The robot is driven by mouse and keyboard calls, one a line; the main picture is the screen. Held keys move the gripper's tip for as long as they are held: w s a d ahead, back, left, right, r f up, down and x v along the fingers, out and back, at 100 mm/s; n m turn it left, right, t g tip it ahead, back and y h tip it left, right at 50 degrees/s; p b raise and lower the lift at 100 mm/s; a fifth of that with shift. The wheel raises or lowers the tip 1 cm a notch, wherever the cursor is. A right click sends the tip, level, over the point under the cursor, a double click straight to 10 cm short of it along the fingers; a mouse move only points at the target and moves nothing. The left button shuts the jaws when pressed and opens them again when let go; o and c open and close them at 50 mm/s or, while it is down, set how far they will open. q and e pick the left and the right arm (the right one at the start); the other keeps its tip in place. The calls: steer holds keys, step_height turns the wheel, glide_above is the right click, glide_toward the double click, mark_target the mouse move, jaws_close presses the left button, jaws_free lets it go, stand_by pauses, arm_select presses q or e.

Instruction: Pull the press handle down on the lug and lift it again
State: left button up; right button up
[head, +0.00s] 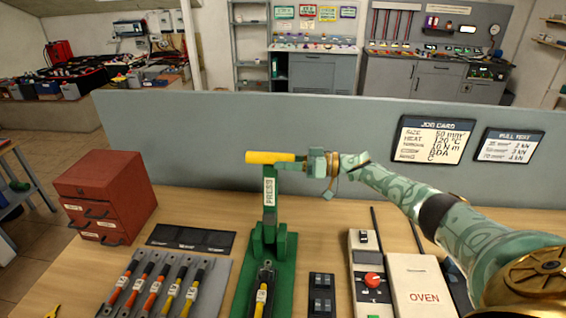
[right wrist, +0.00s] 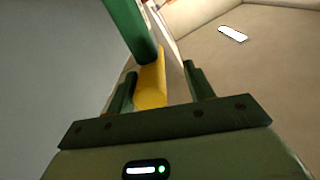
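The green press (head: 270,215) stands at the table's middle, its arm upright with a PRESS label. Its yellow handle (head: 268,157) points level to the left and right at the top. My right gripper (head: 308,164) is at the handle's right end. In the right wrist view the handle (right wrist: 151,88) lies between the two fingers, with a visible gap to the right finger, so the gripper is open. My left gripper is not in view.
A red drawer box (head: 105,195) and a mat with several cables (head: 215,290) are on the left. A control box (head: 368,280) and a white OVEN unit (head: 418,285) are on the right. A grey partition (head: 200,130) stands behind.

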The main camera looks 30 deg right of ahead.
steer(key=b+v, duration=0.3)
steer(key=v, duration=1.2)
steer(key=shift+d, duration=0.15)
steer(key=shift+s, duration=0.1)
